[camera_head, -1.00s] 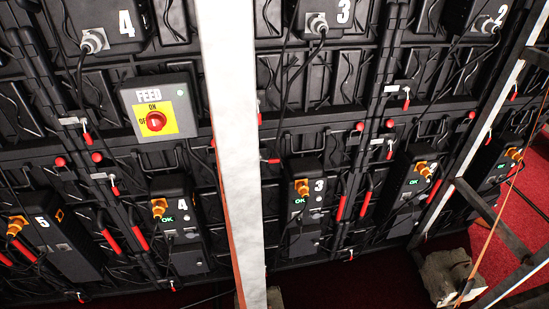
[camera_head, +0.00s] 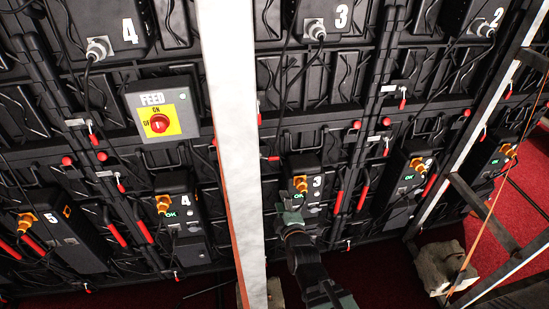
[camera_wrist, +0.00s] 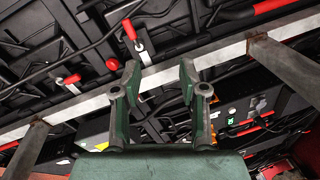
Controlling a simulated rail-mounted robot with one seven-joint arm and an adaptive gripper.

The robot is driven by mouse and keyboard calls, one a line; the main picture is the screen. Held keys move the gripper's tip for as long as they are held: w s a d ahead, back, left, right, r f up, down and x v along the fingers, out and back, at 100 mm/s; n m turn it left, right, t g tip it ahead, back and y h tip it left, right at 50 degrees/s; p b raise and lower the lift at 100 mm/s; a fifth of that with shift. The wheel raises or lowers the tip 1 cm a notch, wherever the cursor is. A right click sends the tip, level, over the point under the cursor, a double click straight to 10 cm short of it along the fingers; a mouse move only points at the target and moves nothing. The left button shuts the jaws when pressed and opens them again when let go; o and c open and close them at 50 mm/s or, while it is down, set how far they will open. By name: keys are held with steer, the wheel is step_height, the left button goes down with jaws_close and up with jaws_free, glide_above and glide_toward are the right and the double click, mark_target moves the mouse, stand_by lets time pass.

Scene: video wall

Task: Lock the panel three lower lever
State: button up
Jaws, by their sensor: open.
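The panel three box (camera_head: 303,170) carries a white "3" and an orange plug. Red-ended levers show around it in the head view: a small one to its left (camera_head: 272,158), one at upper right (camera_head: 387,150) and one low down (camera_head: 349,244). I cannot tell which is the lower lever. My gripper (camera_head: 283,211) is in front of the box's lower part, open and empty. In the wrist view its green fingers (camera_wrist: 160,76) stand apart with nothing between them. A red-tipped lever (camera_wrist: 130,30) and another red lever (camera_wrist: 71,79) lie beyond, apart from the fingers.
A pale upright post (camera_head: 232,150) stands left of my arm. A metal frame (camera_head: 475,140) stands at right, by a concrete block (camera_head: 440,267). In the wrist view a metal bar (camera_wrist: 230,53) crosses behind the fingers. Dark cables hang over the panels.

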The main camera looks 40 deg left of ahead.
mark_target(275, 159)
steer(key=w+a+r+n+b, duration=0.1)
steer(key=w+a, duration=0.3)
steer(key=w+a+r+t, duration=0.1)
steer(key=w+a, duration=0.3)
steer(key=w+a+r+n+y+b, duration=0.1)
steer(key=w+a, duration=0.3)
steer(key=shift+w+a+n+t+b, duration=0.2)
steer(key=shift+w+n+t+b, duration=0.1)
stand_by(0.3)
jaws_close()
